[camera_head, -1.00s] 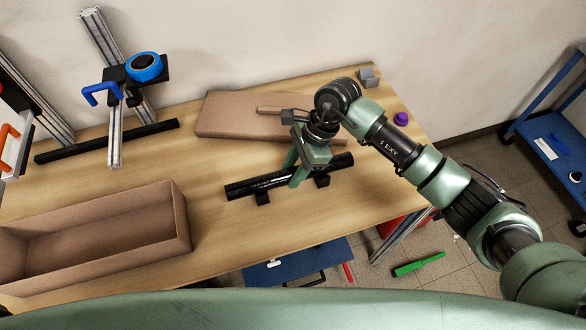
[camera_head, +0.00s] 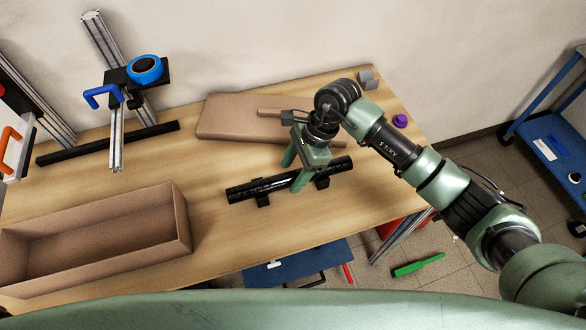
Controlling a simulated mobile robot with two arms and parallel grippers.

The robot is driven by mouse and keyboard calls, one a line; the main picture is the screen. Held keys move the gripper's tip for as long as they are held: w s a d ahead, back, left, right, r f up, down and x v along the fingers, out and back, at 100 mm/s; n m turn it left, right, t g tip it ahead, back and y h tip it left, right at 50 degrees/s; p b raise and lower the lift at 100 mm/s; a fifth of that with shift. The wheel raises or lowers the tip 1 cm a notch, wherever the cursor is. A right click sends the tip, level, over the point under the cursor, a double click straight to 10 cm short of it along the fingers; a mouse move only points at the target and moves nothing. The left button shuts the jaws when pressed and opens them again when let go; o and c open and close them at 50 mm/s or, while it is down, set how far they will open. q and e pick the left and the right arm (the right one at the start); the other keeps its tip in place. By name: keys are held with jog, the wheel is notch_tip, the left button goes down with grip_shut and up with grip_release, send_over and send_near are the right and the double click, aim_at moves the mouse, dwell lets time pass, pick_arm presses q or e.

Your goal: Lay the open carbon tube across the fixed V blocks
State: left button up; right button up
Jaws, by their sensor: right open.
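The black carbon tube (camera_head: 262,188) lies across the two small black V blocks (camera_head: 263,200), one near its left end and the other (camera_head: 322,183) near its right part. My right gripper (camera_head: 294,174) reaches down over the right half of the tube with its green fingers apart, one on the far side and one in front. The fingers hide a short part of the tube. The fine contact between tube and blocks is too small to tell. My left gripper is not in view.
An open cardboard box (camera_head: 185,215) stands at the front left. A flat brown board (camera_head: 225,118) lies behind the tube. An aluminium frame with a blue clamp (camera_head: 100,95) stands at the back left. A purple object (camera_head: 400,121) sits at the right. Wood around the tube is clear.

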jog(key=b+v, duration=0.4)
jog(key=v, duration=0.8)
